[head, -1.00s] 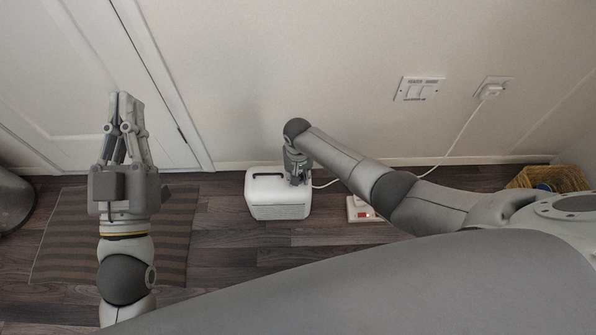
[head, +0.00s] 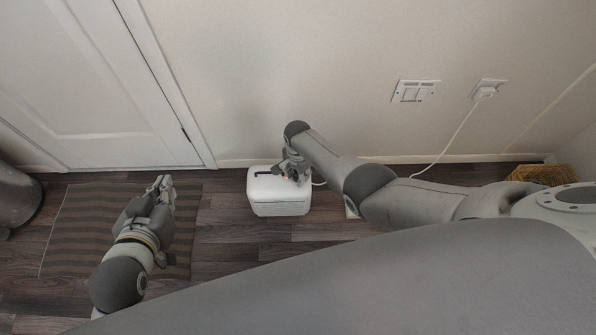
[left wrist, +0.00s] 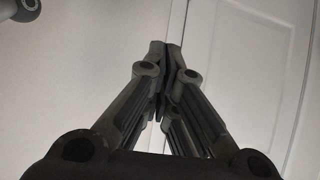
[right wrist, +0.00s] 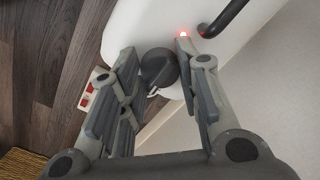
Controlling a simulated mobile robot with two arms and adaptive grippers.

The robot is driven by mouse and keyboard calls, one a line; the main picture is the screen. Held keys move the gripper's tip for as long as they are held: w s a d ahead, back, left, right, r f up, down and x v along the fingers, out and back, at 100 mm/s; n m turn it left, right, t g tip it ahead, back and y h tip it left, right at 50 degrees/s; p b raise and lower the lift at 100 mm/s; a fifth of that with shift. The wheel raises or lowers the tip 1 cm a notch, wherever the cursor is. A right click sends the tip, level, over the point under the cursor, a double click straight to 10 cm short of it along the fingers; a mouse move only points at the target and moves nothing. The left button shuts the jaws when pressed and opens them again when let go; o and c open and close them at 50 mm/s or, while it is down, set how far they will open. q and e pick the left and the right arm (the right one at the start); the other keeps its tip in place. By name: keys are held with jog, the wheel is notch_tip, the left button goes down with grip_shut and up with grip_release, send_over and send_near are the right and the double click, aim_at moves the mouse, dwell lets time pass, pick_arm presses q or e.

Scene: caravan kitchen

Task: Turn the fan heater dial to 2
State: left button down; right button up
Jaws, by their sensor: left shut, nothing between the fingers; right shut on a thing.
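The fan heater (head: 280,206) is a white box with a dark handle on top, standing on the floor by the wall. Its dark round dial (right wrist: 158,70) shows in the right wrist view, near a small lit red lamp (right wrist: 183,34). My right gripper (head: 293,172) is over the heater's right top side, its fingers on either side of the dial and shut on it. The dial's markings and setting cannot be read. My left gripper (head: 163,184) is shut and empty above the striped mat, left of the heater; its closed fingertips (left wrist: 162,48) show in the left wrist view.
A striped mat (head: 75,235) lies left of the heater, before a white door (head: 95,90). A white cord runs from a wall socket (head: 487,90). A power strip (right wrist: 92,88) with red switches lies beside the heater. A wicker basket (head: 540,174) stands at the right.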

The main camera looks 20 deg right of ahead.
jog(key=m, duration=0.2)
jog(key=shift+m, duration=0.3)
pick_arm(q)
jog(key=shift+s+a+f+g, duration=0.2)
jog(key=shift+s+f+g, duration=0.15)
jog(key=shift+s+f, duration=0.1)
jog(key=shift+s+a+f+g, duration=0.2)
jog(key=shift+s+f+g, duration=0.15)
jog(key=shift+s+f, duration=0.1)
pick_arm(e)
jog(key=shift+m, duration=1.5)
jog(key=shift+d, duration=0.1)
jog(key=o, duration=1.1)
pick_arm(q)
jog(key=shift+s, duration=0.1)
pick_arm(e)
jog(key=shift+r, duration=0.1)
jog(key=shift+w+r, duration=0.1)
jog(key=shift+r, duration=0.6)
notch_tip(320, 180, up, 10)
jog(key=shift+r, duration=0.25)
